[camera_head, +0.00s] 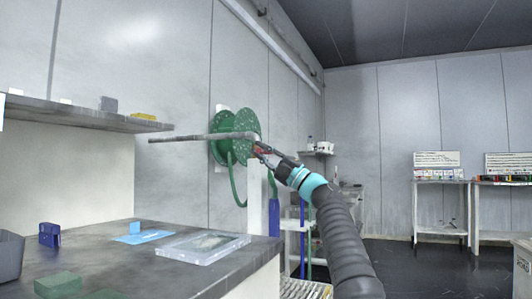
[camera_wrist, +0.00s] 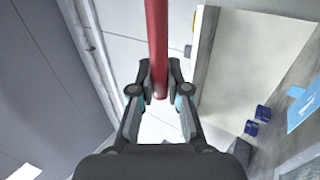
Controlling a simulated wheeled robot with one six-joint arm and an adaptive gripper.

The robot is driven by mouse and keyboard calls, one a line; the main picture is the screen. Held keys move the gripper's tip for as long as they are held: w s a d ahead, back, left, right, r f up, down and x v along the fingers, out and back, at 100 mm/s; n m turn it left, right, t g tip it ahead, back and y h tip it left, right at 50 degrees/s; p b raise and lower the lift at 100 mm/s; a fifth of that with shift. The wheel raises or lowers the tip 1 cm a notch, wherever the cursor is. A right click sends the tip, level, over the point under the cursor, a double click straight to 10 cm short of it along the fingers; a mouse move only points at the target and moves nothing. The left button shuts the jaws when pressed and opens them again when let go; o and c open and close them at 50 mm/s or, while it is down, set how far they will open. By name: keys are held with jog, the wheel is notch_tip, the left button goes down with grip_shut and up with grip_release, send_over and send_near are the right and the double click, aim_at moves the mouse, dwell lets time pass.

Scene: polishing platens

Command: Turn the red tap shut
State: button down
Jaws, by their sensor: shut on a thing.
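The red tap shows in the wrist view as a red bar (camera_wrist: 158,35) running from the top edge down between my fingers. My gripper (camera_wrist: 159,82) is shut on this bar near its lower end, one finger on each side. In the head view, my gripper (camera_head: 266,153) is at the end of the raised arm, with a little red showing at its fingers. It is beside the right end of a long grey bar (camera_head: 195,137). My gripper hides most of the tap there, so I cannot tell how far it is turned.
A green hose reel (camera_head: 222,151) is on the wall behind my gripper. At the left, a grey bench (camera_head: 120,258) holds a clear tray (camera_head: 203,246), blue items and green blocks, below a shelf (camera_head: 75,116). Open dark floor (camera_head: 410,262) lies at the right.

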jog(key=c, duration=1.4)
grip_release()
jog(key=shift+s+a, duration=0.2)
jog(key=shift+a, duration=0.1)
jog(key=shift+c, duration=0.2)
jog(key=o, duration=0.3)
jog(key=shift+s+a, duration=0.1)
jog(key=shift+a, duration=0.15)
jog(key=shift+d, duration=0.4)
jog(key=shift+w, duration=0.2)
jog(key=shift+r, duration=0.1)
